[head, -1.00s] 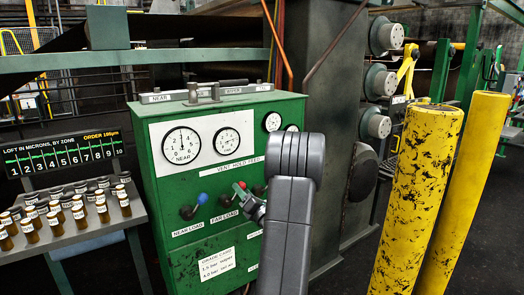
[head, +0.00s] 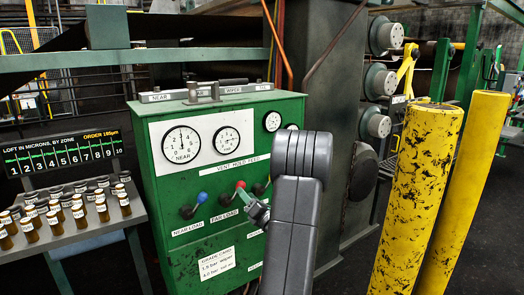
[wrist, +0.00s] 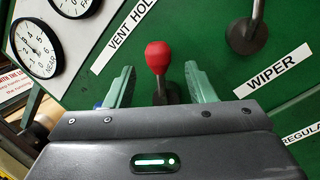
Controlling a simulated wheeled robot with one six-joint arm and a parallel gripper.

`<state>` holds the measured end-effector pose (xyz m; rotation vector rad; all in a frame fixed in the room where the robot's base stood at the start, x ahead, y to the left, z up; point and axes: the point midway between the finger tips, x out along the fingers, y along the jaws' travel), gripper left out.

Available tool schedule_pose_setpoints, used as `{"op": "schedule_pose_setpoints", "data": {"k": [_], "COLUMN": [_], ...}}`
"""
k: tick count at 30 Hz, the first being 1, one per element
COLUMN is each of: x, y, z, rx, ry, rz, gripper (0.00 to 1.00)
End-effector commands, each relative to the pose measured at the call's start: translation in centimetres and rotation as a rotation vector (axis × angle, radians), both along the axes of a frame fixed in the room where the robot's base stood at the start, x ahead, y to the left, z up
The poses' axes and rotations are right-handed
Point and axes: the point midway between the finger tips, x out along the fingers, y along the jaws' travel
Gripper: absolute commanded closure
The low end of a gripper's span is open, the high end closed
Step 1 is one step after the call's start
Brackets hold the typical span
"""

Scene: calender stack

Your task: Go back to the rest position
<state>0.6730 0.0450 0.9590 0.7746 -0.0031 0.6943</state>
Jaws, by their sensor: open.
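My gripper (wrist: 160,88) is open in the wrist view, with its two green fingers apart. The red-knobbed lever (wrist: 158,58) stands between the fingers, and neither finger visibly touches it. In the head view my gripper (head: 256,210) is in front of the green control panel (head: 165,255), just below and right of the red knob (head: 240,185). My grey arm hides part of the panel's right side. The blue-knobbed lever (head: 202,197) is to the left, above the NEAR LOAD label.
Dials (head: 181,144) line the panel's upper face. A WIPER label (wrist: 273,70) and another lever (wrist: 247,36) are close on the right. Several small bottles (head: 100,208) stand on a shelf at left. Yellow posts (head: 415,200) stand at right.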

Motion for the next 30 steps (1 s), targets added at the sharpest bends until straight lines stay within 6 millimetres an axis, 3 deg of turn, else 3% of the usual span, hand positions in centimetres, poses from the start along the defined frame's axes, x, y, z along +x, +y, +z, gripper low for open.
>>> {"op": "schedule_pose_setpoints", "data": {"k": [8,18,30], "x": [4.1,3.6,3.5], "y": [3.2,3.8,3.9], "z": [1.4,2.0,2.1], "rx": [0.0,-0.135,-0.141], "ry": [-0.002,-0.091,-0.094], "rz": [0.004,0.0,0.001], "gripper": [0.5,0.5,0.5]}}
